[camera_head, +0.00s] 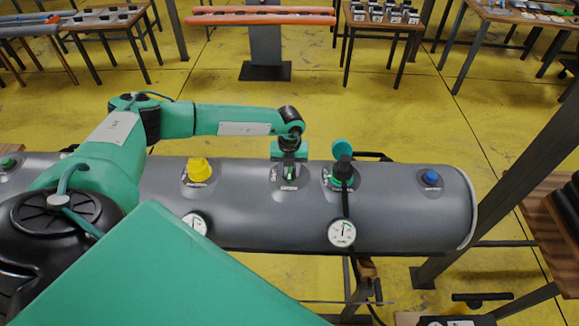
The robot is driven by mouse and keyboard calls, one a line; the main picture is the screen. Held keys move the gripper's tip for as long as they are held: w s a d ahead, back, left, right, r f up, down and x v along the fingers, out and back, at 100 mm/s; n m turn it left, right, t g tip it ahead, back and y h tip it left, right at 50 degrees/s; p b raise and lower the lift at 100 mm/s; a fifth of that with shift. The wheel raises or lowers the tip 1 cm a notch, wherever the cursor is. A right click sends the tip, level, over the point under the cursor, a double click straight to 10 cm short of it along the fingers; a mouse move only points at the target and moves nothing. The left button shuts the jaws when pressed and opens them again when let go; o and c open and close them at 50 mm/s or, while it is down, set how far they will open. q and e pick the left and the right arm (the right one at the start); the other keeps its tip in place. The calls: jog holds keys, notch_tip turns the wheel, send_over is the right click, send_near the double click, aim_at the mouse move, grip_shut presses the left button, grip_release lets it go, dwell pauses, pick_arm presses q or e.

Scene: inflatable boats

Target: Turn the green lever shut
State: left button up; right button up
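My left gripper (289,173) comes in from the left and points down at a valve fitting on the grey inflatable tube (395,215). A small green lever (290,175) shows at the fingertips, partly covered by them. The fingers are at the lever, but I cannot tell whether they close on it. My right gripper is not in view.
On the tube are a yellow cap (199,170) to the left, a black fitting with a hose (343,172) to the right, a blue cap (431,177) and two gauges (342,233) (195,223). Tables stand behind; yellow floor (400,120) between is clear.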

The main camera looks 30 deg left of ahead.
pick_arm(q)
grip_shut()
jog(key=shift+f+m+b, duration=0.2)
jog(key=shift+m+b, duration=0.7)
jog(key=shift+b, duration=0.3)
jog(key=m+b, duration=0.7)
jog(key=b, duration=0.1)
jog(key=a+m+b, duration=0.1)
jog(key=m+b, duration=0.3)
jog(key=b, duration=0.1)
jog(key=shift+w+m, duration=0.1)
jog(key=shift+m, duration=0.2)
jog(key=m+b, duration=0.2)
jog(key=m, duration=0.1)
jog(key=shift+w+r+b, duration=0.1)
jog(key=shift+r+b, duration=0.05)
jog(key=shift+b, duration=0.25)
jog(key=shift+r+m+b, duration=0.15)
jog(key=shift+m+b, duration=0.5)
jog(key=shift+m, duration=0.25)
